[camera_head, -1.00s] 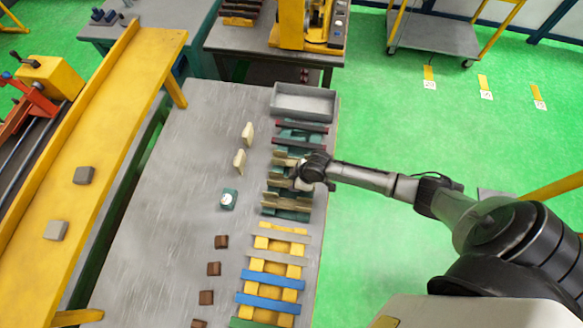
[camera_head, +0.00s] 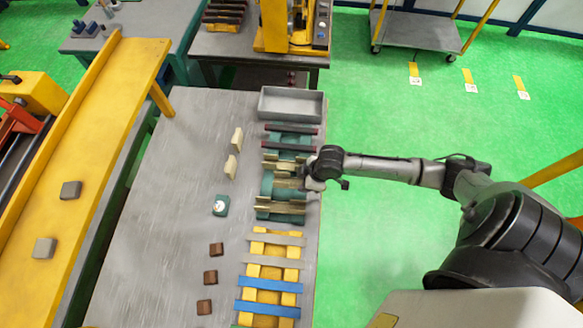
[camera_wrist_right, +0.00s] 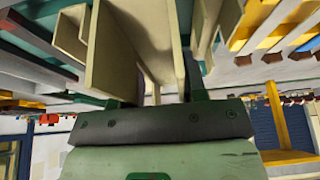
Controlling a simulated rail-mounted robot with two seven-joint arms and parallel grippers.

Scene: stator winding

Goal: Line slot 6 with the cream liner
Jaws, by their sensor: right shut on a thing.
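The green stator (camera_head: 267,186) lies along the right side of the grey bench, with cream channel liners at its far part (camera_head: 278,160) and near part (camera_head: 280,207). My right gripper (camera_head: 313,183) is at the stator's right side, its fingertips hard to make out there. In the right wrist view my right gripper (camera_wrist_right: 157,95) is shut on a cream liner (camera_wrist_right: 132,50), an open channel rising from the fingers. I cannot tell whether this liner touches a slot. Slot 6 cannot be picked out. My left gripper is not in view.
Two loose cream pieces (camera_head: 237,139) (camera_head: 230,167) stand left of the stator. A small green device with a white dial (camera_head: 220,205) and brown blocks (camera_head: 216,249) are nearer. A grey tray (camera_head: 262,104) is beyond; yellow rack strips (camera_head: 272,241) are nearer. The bench's left is clear.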

